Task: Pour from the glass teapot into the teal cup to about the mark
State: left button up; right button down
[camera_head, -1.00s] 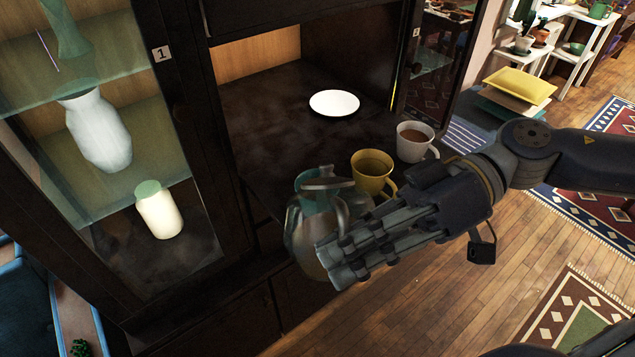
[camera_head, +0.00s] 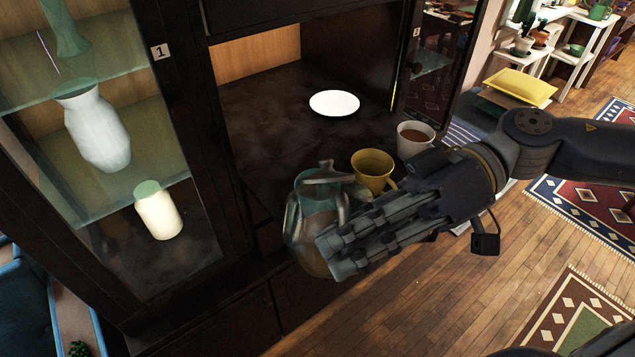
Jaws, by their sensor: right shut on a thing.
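The glass teapot (camera_head: 299,238) is clear with a grey lid and handle, and looks tilted at the shelf's front edge. My right gripper (camera_head: 338,250) reaches in from the right and is shut on the teapot, its fingers covering the teapot's right side. A teal patch shows at the upper part of the teapot; I cannot tell whether it is the teal cup seen through the glass. No mark and no stream of liquid can be made out. My left gripper is not in view.
A yellow cup (camera_head: 372,166) and a white mug (camera_head: 413,139) with brown liquid stand on the dark cabinet shelf (camera_head: 270,110), close behind my right gripper. A white plate (camera_head: 334,103) lies farther back. A glass-fronted compartment at left holds a white vase (camera_head: 98,132) and a cream jar (camera_head: 158,212).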

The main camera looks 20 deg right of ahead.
jog(key=shift+w+r, duration=0.15)
jog(key=shift+r, duration=0.1)
dwell(0.4)
jog(key=shift+w+r, duration=0.1)
jog(key=shift+r, duration=0.1)
jog(key=shift+f, duration=0.1)
dwell(0.9)
jog(key=shift+s+a+f+n+t+p, duration=0.1)
jog(key=shift+s+f+n+t+p, duration=0.1)
jog(key=shift+s+f+p, duration=0.3)
jog(key=shift+s+f+n+t+p, duration=0.1)
jog(key=shift+s+f+n+p, duration=0.1)
jog(key=shift+f, duration=0.45)
jog(key=shift+s+a+f+n+t+p, duration=0.1)
jog(key=shift+s+f+n+p, duration=0.2)
jog(key=shift+f, duration=0.3)
jog(key=shift+s+f, duration=0.15)
jog(key=shift+f, duration=0.45)
